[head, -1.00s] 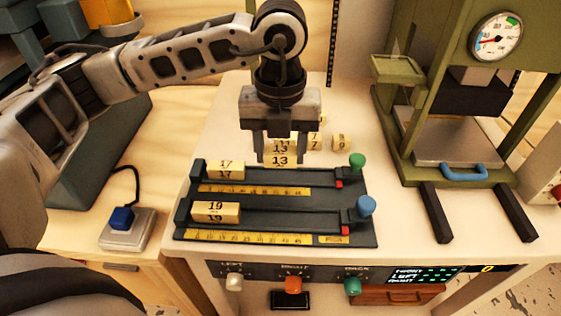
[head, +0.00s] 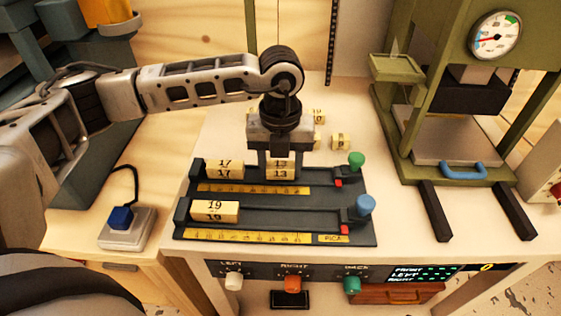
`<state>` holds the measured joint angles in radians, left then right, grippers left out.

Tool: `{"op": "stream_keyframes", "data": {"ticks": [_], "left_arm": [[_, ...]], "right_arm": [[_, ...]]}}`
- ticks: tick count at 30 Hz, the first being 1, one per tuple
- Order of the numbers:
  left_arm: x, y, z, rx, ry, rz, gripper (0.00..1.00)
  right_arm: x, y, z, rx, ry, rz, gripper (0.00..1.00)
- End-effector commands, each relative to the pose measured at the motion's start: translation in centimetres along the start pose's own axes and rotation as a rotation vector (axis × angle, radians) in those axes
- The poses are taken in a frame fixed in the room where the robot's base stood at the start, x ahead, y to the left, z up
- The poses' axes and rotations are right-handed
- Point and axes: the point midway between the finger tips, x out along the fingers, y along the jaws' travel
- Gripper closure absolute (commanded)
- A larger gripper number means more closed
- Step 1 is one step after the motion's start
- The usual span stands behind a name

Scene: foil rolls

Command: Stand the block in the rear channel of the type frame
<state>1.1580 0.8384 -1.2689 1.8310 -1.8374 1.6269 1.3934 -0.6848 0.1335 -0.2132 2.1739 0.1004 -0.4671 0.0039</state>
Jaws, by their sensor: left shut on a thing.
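The type frame (head: 262,212) is a dark tray with a rear and a front channel, each with a yellow scale strip. My left gripper (head: 280,177) points down over the rear channel, shut on a cream block marked 13 (head: 280,173). The block is upright and lines up with the 17 block (head: 224,169) at the left of that channel, with a gap between them. I cannot tell whether its base touches the channel floor. A block marked 19 (head: 215,211) stands at the left of the front channel. My right gripper is not in view.
Green (head: 356,161) and blue (head: 366,205) knobs stand at the frame's right end. Several loose blocks, including one (head: 340,141), lie behind the frame, partly hidden by my gripper. A green press (head: 440,165) stands at the right.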

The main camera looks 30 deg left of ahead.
Motion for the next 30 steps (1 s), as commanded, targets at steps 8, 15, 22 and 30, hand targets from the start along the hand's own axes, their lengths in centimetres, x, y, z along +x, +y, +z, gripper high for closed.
{"op": "stream_keyframes", "data": {"ticks": [8,15,22,30], "left_arm": [[0.2,0.0,0.0,0.001,0.0,0.0,0.29],[-0.4,0.0,0.0,0.0,0.0,0.0,0.29],[-4.0,-0.1,0.1,0.001,-0.005,-0.003,0.29],[-9.6,-0.1,0.0,0.001,-0.003,-0.001,0.29]], "right_arm": [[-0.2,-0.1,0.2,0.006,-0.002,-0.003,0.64],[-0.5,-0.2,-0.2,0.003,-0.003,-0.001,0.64],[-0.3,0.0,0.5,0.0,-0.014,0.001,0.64],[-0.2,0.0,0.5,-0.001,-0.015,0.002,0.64]]}}
